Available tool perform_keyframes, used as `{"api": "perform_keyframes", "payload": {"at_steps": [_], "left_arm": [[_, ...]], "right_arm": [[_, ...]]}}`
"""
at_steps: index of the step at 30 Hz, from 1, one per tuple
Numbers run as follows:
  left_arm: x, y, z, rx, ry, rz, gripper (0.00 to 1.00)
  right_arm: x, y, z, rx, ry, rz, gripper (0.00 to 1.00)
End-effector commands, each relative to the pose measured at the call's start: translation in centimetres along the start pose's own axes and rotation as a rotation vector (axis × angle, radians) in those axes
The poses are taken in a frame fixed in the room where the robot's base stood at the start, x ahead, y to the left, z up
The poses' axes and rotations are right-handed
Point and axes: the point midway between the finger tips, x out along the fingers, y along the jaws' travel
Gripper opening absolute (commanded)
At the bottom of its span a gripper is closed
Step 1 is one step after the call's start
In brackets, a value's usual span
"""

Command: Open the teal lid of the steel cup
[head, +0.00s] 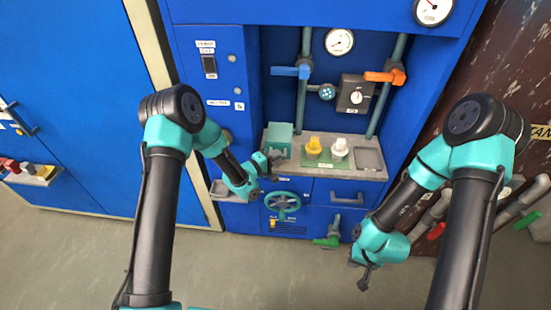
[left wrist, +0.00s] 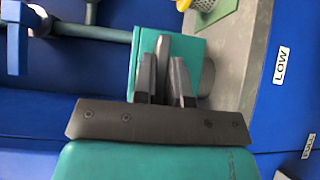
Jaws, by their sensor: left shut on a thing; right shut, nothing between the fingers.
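The teal lid (head: 279,133) is a square, box-like shape at the left end of the grey counter. It also shows in the left wrist view (left wrist: 195,52), right behind the fingers. My left gripper (head: 275,158) is at the lid's front. In the left wrist view its fingers (left wrist: 163,75) are shut on a narrow dark grey piece at the lid, which looks like its handle. A grey rounded part (left wrist: 207,80) shows beside the lid; I cannot tell if it is the steel cup. My right gripper (head: 365,280) is shut and empty, low at the right, away from the counter.
A yellow fitting (head: 314,146) and a white one (head: 339,148) stand on a green mat right of the lid. A grey tray (head: 369,156) is at the counter's right end. A teal handwheel (head: 283,204) is below. Blue and orange valve handles (head: 290,71) are above.

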Motion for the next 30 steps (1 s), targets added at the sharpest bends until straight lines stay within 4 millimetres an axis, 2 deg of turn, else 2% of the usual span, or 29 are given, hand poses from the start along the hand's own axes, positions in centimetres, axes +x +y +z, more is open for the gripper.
{"api": "perform_keyframes", "payload": {"at_steps": [9,18,19,24,26,30], "left_arm": [[0.8,3.5,-0.8,-0.054,0.003,-0.054,0.0],[0.8,3.6,-0.9,-0.054,0.002,-0.053,0.0],[0.8,3.6,-0.9,-0.054,0.003,-0.053,0.17],[0.8,3.6,-0.9,-0.054,0.002,-0.054,0.33],[0.8,3.5,-0.8,-0.055,0.002,-0.054,0.38],[0.8,3.5,-0.8,-0.055,0.002,-0.055,0.38]], "right_arm": [[0.0,0.0,0.0,0.0,0.0,0.0,0.0],[0.0,0.0,0.0,0.0,0.0,0.0,0.0],[0.0,0.0,0.0,0.0,0.0,0.0,0.0],[0.0,0.0,0.0,0.0,0.0,0.0,0.0],[0.0,0.0,0.0,0.0,0.0,0.0,0.0],[0.0,0.0,0.0,0.0,0.0,0.0,0.0]]}}
